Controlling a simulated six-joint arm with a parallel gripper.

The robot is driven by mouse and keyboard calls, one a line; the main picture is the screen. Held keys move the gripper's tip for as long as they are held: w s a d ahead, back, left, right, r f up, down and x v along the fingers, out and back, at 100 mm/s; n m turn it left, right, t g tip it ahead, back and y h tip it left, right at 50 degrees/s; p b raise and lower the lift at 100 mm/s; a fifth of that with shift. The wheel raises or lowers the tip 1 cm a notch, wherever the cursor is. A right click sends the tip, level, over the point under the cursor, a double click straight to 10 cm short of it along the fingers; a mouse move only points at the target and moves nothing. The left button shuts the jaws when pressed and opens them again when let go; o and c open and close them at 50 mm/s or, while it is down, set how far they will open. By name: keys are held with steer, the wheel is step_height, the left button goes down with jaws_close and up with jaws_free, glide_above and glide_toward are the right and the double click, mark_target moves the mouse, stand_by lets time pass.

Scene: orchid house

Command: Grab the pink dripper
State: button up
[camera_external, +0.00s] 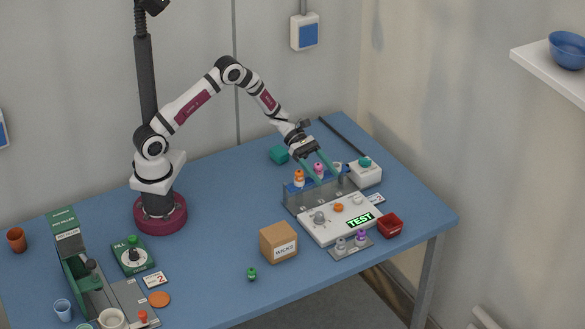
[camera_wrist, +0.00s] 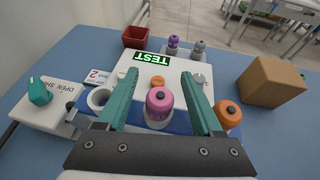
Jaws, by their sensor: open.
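In the external view the pink dripper (camera_external: 318,168) stands in the rack at the back of the white test board. My gripper (camera_external: 328,170) reaches down over the rack there, its fingers spread. The lower part of the bottle is mostly hidden.
An orange dripper (camera_wrist: 227,114) stands close to the right finger, and a white ring-shaped piece (camera_wrist: 98,98) is close to the left. The white board (camera_external: 330,222) has a lit TEST sign. A cardboard box (camera_external: 279,242) and a red bin (camera_external: 390,226) stand nearby.

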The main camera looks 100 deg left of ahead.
steer(key=shift+w+d+f, duration=0.1)
steer(key=shift+w+d, duration=0.05)
steer(key=shift+w, duration=0.1)
jaws_close()
